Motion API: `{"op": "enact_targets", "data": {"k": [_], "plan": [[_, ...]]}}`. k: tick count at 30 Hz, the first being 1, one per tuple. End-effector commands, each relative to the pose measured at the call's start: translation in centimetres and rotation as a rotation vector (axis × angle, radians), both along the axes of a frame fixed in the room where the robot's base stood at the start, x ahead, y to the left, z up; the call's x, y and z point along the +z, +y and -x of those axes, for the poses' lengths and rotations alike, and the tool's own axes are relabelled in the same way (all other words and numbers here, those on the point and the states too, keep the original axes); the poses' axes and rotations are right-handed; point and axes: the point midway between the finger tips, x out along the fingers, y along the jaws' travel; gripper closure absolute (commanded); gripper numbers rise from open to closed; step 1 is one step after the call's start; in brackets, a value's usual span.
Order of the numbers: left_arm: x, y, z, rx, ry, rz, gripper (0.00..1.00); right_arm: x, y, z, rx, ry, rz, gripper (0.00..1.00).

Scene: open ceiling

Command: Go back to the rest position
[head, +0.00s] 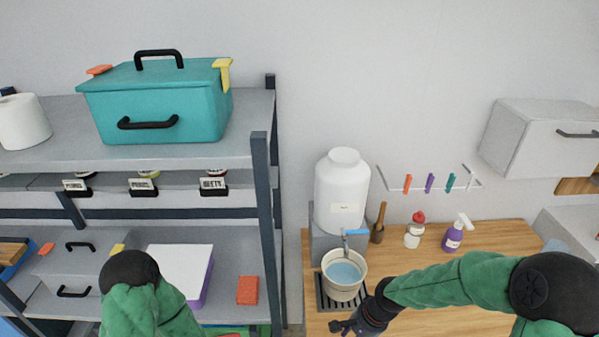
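My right arm, in a green sleeve with black joints, reaches in from the lower right of the head view. My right gripper (343,326) is at the bottom edge over the wooden counter, just below the drip tray and the bucket. It is small and partly cut off, so I cannot tell whether it is open or shut. My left arm shows only as a green sleeve and black joint at the lower left, in front of the shelf. My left gripper is outside the picture.
A cream bucket (342,292) of water stands under the tap of a white dispenser (342,190). A purple spray bottle (453,238) and a red-capped bottle (414,236) stand on the counter (500,240). A metal shelf (240,150) holds a teal box (160,105).

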Motion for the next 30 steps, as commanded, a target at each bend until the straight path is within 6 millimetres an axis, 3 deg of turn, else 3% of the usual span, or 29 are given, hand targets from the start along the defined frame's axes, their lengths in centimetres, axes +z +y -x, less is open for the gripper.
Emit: {"op": "enact_targets", "data": {"k": [1, 3, 9, 15, 21, 30], "plan": [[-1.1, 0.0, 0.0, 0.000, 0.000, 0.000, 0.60, -3.2, 0.6, 1.0, 0.043, 0.006, -0.014, 0.69], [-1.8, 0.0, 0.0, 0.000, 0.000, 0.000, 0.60, -6.5, 1.3, 2.0, 0.106, -0.013, -0.032, 0.69], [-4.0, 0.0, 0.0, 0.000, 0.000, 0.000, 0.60, -14.8, 3.1, 5.7, 0.275, -0.070, -0.066, 0.69], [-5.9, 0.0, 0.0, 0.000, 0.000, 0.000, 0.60, -21.4, 4.1, 10.0, 0.426, -0.126, -0.068, 0.69], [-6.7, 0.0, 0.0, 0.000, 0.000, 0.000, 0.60, -24.3, 4.5, 12.5, 0.517, -0.159, -0.055, 0.69], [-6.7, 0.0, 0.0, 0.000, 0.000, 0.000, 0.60, -24.6, 4.5, 12.9, 0.536, -0.169, -0.050, 0.69]]}}
